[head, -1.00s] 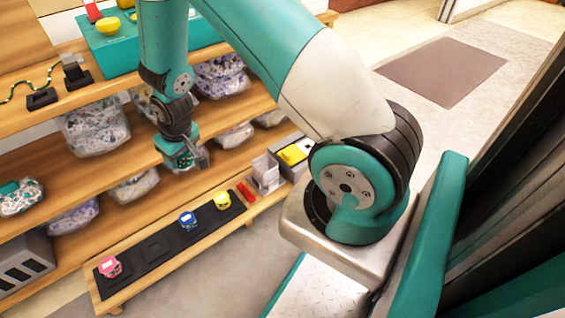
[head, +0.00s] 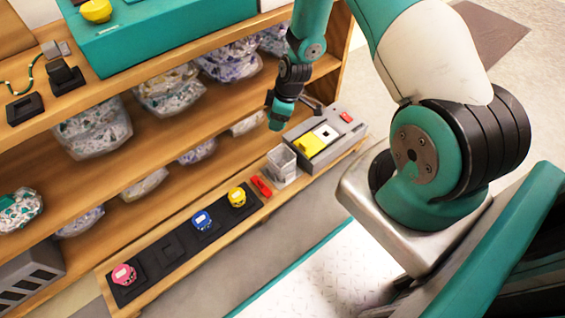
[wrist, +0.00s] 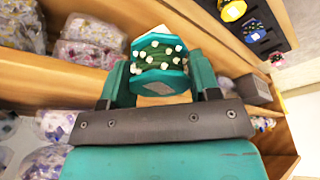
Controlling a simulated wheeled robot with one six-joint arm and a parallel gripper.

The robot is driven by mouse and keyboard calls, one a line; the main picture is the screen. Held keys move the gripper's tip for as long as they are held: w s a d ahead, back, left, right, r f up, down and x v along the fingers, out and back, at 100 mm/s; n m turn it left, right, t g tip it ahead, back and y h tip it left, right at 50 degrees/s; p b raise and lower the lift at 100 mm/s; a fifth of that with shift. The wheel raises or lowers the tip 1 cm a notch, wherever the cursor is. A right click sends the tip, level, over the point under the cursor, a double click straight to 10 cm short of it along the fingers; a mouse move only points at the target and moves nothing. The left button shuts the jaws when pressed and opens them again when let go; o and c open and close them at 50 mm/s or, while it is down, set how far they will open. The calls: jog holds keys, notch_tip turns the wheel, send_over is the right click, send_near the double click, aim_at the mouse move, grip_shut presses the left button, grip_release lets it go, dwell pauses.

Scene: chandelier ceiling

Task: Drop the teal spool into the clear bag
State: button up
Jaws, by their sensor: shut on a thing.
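My gripper (head: 277,116) is at the right end of the shelves, above and behind a small clear, open-topped container (head: 283,163) that looks like the clear bag. The spool is held between the two teal fingers, clear of the shelf. In the head view the spool cannot be told apart from my gripper. The clear container stands upright on the low bench and looks empty.
Pink (head: 124,274), blue (head: 202,220) and yellow (head: 237,196) spools sit on a black strip with one empty square. A red item (head: 261,187) and a grey box with a yellow block (head: 309,144) flank the clear container. Filled clear bags (head: 92,130) crowd the shelves.

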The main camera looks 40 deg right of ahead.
notch_tip(320, 180, down, 9)
jog(key=s+d+n+g+b, duration=0.1)
jog(key=s+d+n+b, duration=0.1)
jog(key=n+b, duration=0.2)
jog(key=shift+f+y+b, duration=0.2)
jog(key=shift+y+b, duration=0.1)
jog(key=shift+b, duration=0.15)
jog(key=o, duration=1)
jog(key=shift+o, duration=0.2)
jog(key=p+v, duration=0.6)
jog(key=v, duration=1.1)
jog(key=shift+r+p, duration=0.25)
jog(key=shift+p, duration=0.1)
jog(key=shift+w, duration=0.15)
